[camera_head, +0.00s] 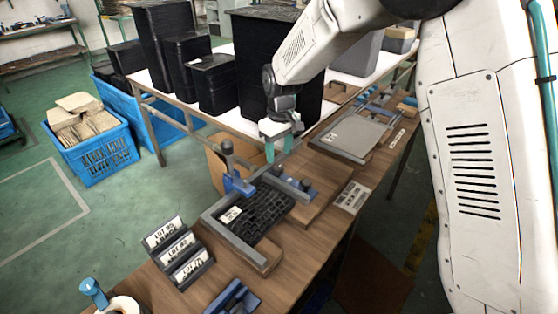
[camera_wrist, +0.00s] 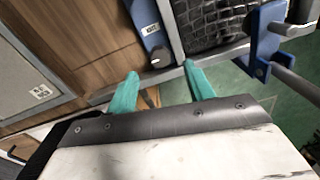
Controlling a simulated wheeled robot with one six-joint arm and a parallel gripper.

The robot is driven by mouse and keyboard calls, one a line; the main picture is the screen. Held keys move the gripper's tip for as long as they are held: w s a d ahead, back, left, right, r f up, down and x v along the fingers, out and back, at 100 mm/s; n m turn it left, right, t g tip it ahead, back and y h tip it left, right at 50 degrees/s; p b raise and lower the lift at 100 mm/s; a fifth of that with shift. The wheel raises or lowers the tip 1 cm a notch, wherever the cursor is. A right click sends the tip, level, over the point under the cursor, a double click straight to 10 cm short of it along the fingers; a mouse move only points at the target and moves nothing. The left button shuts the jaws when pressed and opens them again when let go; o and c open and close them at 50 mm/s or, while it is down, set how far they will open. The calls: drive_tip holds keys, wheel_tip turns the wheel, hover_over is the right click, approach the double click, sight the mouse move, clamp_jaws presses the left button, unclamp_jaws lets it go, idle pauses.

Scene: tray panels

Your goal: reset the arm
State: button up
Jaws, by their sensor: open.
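The metal frame (camera_head: 228,236) holds a black textured panel (camera_head: 262,213) with a small white label.
Label holders (camera_head: 178,250) and a blue-handled tool (camera_head: 93,292) stand at the table's near left. A grey panel (camera_head: 352,135) lies in a second fixture to the right. Tall black bins (camera_head: 270,60) stand behind my gripper. A blue crate (camera_head: 98,155) sits on the floor at left.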

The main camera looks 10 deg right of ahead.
drive_tip(key=shift+r, duration=1.25)
drive_tip(key=s+d+r+m, duration=0.2)
drive_tip(key=s+d+r, duration=0.3)
drive_tip(key=s, duration=0.7)
drive_tip(key=s+d+r+m+t, duration=0.1)
drive_tip(key=s+d+r+m, duration=0.2)
drive_tip(key=s, duration=1)
drive_tip(key=s+d+r+m, duration=0.2)
drive_tip(key=s+d+r, duration=0.5)
drive_tip(key=s+d, duration=0.4)
drive_tip(key=shift+s+d+t, duration=0.2)
drive_tip(key=shift+s+t, duration=0.1)
drive_tip(key=shift+s, duration=0.4)
